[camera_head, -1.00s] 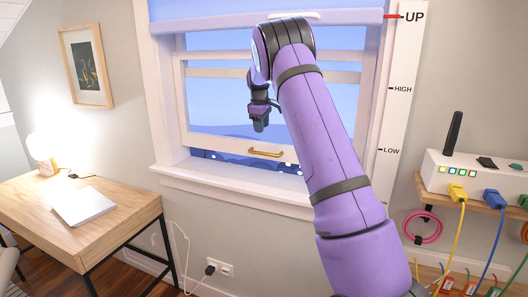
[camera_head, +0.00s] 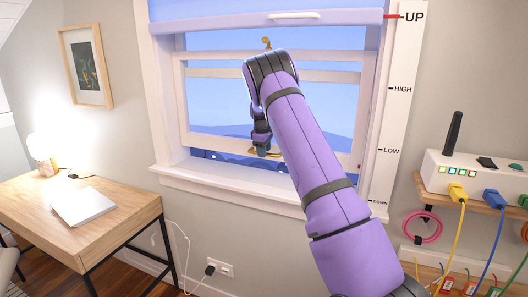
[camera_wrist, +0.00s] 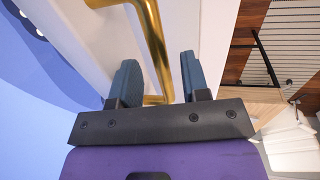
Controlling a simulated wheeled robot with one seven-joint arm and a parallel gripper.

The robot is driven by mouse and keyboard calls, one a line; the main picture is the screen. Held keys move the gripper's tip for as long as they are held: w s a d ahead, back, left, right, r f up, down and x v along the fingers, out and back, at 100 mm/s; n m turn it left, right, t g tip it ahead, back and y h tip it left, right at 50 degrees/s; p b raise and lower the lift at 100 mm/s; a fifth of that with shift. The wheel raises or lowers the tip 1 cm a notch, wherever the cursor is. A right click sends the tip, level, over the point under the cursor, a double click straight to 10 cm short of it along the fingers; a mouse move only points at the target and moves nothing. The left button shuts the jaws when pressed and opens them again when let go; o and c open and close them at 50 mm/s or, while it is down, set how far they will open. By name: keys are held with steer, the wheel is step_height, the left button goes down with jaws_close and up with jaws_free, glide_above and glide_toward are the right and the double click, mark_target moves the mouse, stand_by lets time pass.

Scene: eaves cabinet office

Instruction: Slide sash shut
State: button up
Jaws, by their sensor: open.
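The white window sash (camera_head: 215,142) is raised a little, with a gap of dark blue outside (camera_head: 225,158) under its bottom rail. A brass pull handle (camera_head: 252,153) sits on that rail, partly hidden by my gripper (camera_head: 262,147). In the wrist view my gripper (camera_wrist: 160,78) is open, with one dark finger on each side of the brass handle (camera_wrist: 154,35). The handle runs up between the fingertips; I cannot tell whether either finger touches it. The rail (camera_wrist: 98,45) lies beyond the fingers.
A purple blind (camera_head: 220,20) hangs at the window top, and a brass latch (camera_head: 267,43) shows below it. A white scale board (camera_head: 393,110) stands at the right. The sill (camera_head: 215,178) is clear. A desk (camera_head: 110,215) is left, a router shelf (camera_head: 470,200) right.

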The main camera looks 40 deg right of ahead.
steer(key=shift+f, duration=0.2)
jaws_close()
steer(key=x, duration=0.2)
steer(key=a+x, duration=0.1)
steer(key=x, duration=0.2)
steer(key=s+x, duration=0.1)
steer(key=x, duration=0.2)
steer(key=shift+a+f, duration=0.25)
steer(key=shift+f, duration=0.1)
jaws_free()
steer(key=shift+w+f, duration=0.1)
steer(key=v, duration=1.1)
steer(key=shift+d, duration=0.15)
